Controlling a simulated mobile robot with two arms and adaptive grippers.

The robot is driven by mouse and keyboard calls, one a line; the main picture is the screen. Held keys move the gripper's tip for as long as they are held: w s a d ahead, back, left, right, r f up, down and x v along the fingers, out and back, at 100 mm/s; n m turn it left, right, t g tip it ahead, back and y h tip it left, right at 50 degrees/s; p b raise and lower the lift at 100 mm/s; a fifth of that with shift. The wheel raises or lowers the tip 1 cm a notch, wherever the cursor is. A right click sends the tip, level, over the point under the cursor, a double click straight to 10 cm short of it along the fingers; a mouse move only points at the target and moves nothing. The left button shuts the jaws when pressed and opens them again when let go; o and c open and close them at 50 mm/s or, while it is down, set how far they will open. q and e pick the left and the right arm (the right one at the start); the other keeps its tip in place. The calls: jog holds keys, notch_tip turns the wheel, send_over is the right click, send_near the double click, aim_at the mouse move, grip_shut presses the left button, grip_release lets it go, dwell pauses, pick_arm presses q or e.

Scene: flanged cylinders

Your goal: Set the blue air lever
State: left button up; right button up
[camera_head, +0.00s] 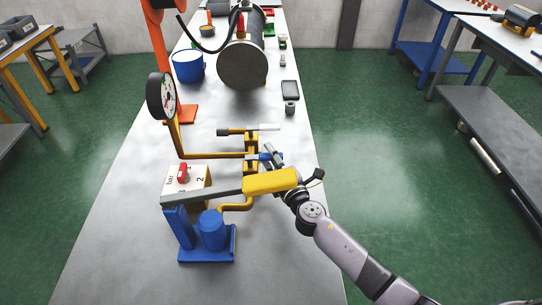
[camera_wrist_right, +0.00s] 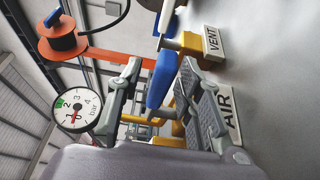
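The blue air lever (camera_wrist_right: 160,80) shows between the fingers of my right gripper (camera_wrist_right: 165,92) in the right wrist view, with the AIR label (camera_wrist_right: 229,112) beside it. The fingers stand apart on either side, and a gap shows between the lever and the finger on the left. In the head view the lever (camera_head: 265,157) is a small blue piece on the yellow pipework, partly hidden by my right gripper (camera_head: 272,153). My left gripper is not in view.
A VENT label (camera_wrist_right: 212,43) is near the AIR label. A pressure gauge (camera_head: 162,96) stands on a yellow pipe. A numbered box with a red knob (camera_head: 183,173), a blue pump-like unit (camera_head: 212,231) and a grey cylinder (camera_head: 242,64) share the table. The table's front left is clear.

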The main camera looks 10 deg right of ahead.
jog(key=shift+c, duration=0.5)
grip_shut()
dwell(0.3)
